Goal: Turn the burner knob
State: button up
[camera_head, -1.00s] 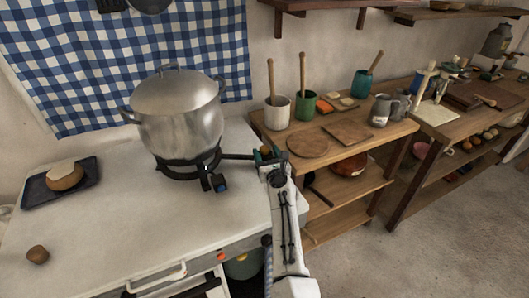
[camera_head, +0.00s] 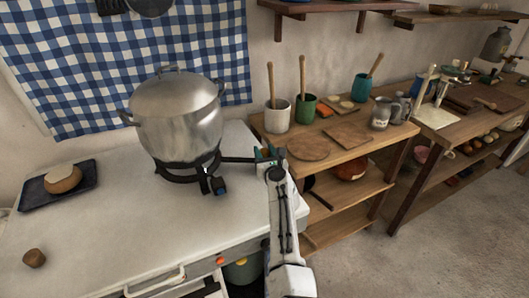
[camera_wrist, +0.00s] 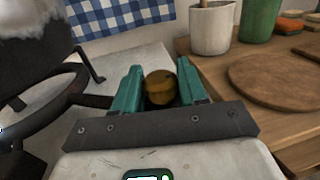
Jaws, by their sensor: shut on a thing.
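A round brass-brown knob (camera_wrist: 160,87) sits between the two teal fingers of my gripper (camera_wrist: 161,90) in the wrist view. The gripper is shut on it. In the head view my gripper (camera_head: 268,156) is at the right end of a dark pipe (camera_head: 238,159) that runs from the burner; the knob is mostly hidden there. The black burner (camera_head: 180,176) stands on the white counter, and a large lidded metal pot (camera_head: 178,120) rests upright on it. A black and blue fitting (camera_head: 219,187) is at the burner's front. No flame is visible.
A dark tray (camera_head: 82,186) with a bread-like thing and a small brown lump (camera_head: 34,258) lie on the counter's left. A wooden shelf table (camera_head: 300,134) with cups and boards stands close to the right of my gripper. The counter's front is clear.

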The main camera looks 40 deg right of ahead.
jog(key=shift+c, duration=1.4)
jog(key=shift+n+y, duration=0.3)
jog(key=shift+y, duration=0.1)
jog(key=n+y+b, duration=0.1)
jog(key=y, duration=0.1)
jog(key=n+t+y+b, duration=0.1)
jog(key=shift+s+d+f+n+t+y, duration=0.1)
jog(key=shift+d+n+t+y, duration=0.1)
jog(key=shift+n+t+y, duration=0.15)
jog(key=n+y+b, duration=0.1)
jog(key=n+y, duration=0.1)
jog(key=y, duration=0.1)
jog(key=n+y+b, duration=0.2)
jog(key=y, duration=0.2)
jog(key=shift+n, duration=0.25)
jog(key=n+g+y+b, duration=0.2)
jog(key=n+y+b, duration=0.1)
jog(key=y+b, duration=0.1)
jog(key=shift+a+f+y+b, duration=0.1)
jog(key=shift+y+b, duration=0.25)
jog(key=shift+y, duration=0.3)
jog(key=n+g+y+b, duration=0.2)
jog(key=shift+b, duration=0.4)
jog(key=shift+a+r+n+g+y+b, duration=0.1)
jog(key=shift+r+n+g+y+b, duration=0.1)
jog(key=shift+n+g+y+b, duration=0.3)
jog(key=shift+r+y+b, duration=0.1)
jog(key=shift+y+b, duration=0.2)
